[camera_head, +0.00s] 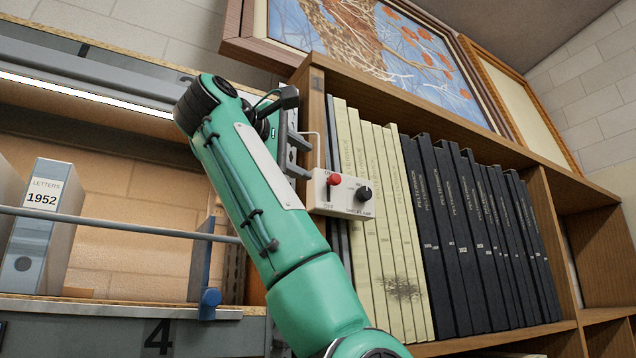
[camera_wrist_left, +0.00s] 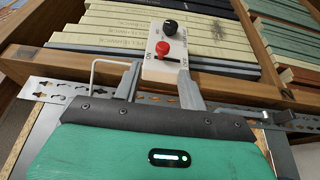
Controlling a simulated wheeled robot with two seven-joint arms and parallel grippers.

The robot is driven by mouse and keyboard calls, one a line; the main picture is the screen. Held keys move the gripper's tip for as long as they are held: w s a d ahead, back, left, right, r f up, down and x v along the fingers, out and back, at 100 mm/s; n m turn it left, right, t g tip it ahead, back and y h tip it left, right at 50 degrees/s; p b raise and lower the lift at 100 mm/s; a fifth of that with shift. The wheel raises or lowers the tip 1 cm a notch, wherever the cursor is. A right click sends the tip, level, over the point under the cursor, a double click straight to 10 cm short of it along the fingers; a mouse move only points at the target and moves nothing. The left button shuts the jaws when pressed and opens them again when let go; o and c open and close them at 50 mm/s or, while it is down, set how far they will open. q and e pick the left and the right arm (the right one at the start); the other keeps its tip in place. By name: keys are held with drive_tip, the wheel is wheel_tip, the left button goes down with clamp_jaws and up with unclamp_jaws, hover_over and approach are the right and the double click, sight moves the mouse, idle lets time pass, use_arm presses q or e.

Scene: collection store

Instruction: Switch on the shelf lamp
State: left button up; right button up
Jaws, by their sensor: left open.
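A pale switch box (camera_head: 350,209) labelled for the shelf lamp is on the shelf's front upright. It has a red switch (camera_head: 334,180) with ON and OFF marks, and a black knob (camera_head: 363,193). My left gripper (camera_head: 304,157) is open and empty, close to the box's upper left. In the left wrist view, its two fingers (camera_wrist_left: 160,82) point at the box (camera_wrist_left: 152,68), apart, with the red switch (camera_wrist_left: 163,48) just beyond the gap between them. My right gripper is not in view.
Cream volumes (camera_head: 385,230) and black volumes (camera_head: 470,240) stand right of the box. A framed picture (camera_head: 385,45) is above. At left are a rail (camera_head: 120,223), a grey box file (camera_head: 38,235) and a bright white strip (camera_head: 85,92). A thin wire loop (camera_wrist_left: 95,75) is beside the left finger.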

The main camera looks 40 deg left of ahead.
use_arm(q)
drive_tip(key=s, duration=0.2)
drive_tip(key=shift+s+b, duration=0.3)
